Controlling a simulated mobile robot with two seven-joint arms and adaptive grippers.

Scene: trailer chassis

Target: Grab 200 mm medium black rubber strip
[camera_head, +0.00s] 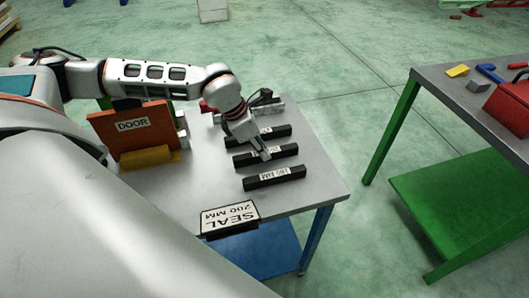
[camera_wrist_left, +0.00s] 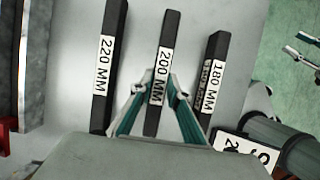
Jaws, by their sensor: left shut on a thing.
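The 200 mm strip (camera_head: 288,151) is a black bar with a white label, lying in the middle of a row of three on the grey table (camera_head: 310,205). In the left wrist view, its label reads 200 MM (camera_wrist_left: 162,62). My left gripper (camera_head: 262,155) points down at it and is shut around its middle, with one finger on each side, as the left wrist view (camera_wrist_left: 158,80) shows. The strip appears to lie on the table still. The 220 mm strip (camera_wrist_left: 106,85) and the 180 mm strip (camera_wrist_left: 214,50) lie on either side.
A sign (camera_head: 230,217) reading SEAL 200 MM stands at the table's near edge. An orange DOOR holder (camera_head: 132,132) with a yellow piece stands at the left. A second table (camera_head: 440,85) with tools and a red box stands at the right, across a floor gap.

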